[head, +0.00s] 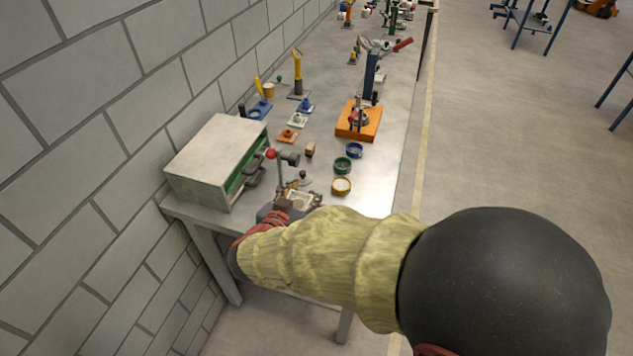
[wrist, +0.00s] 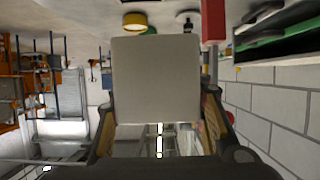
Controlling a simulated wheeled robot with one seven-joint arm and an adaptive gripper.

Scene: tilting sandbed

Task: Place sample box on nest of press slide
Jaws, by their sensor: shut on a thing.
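My gripper (wrist: 160,125) is shut on a plain grey box (wrist: 157,80), which fills the middle of the wrist view and looks like the sample box. The held box hides much of what lies beyond it. In the head view my gripper (head: 285,203) is at the near end of the bench, partly hidden by my arm. A pale square piece (head: 300,199) shows beside it; I cannot tell whether this is the held box or the nest. A grey post with a red knob (head: 283,168), possibly the press, stands just beyond. The slide is not clearly visible.
A grey cabinet (head: 215,155) with a green front stands left, against the block wall. Yellow (head: 341,186), green (head: 342,165) and blue (head: 354,150) rings lie right of the post. An orange base (head: 358,125) stands farther back. Bare bench (head: 378,195) lies to the right.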

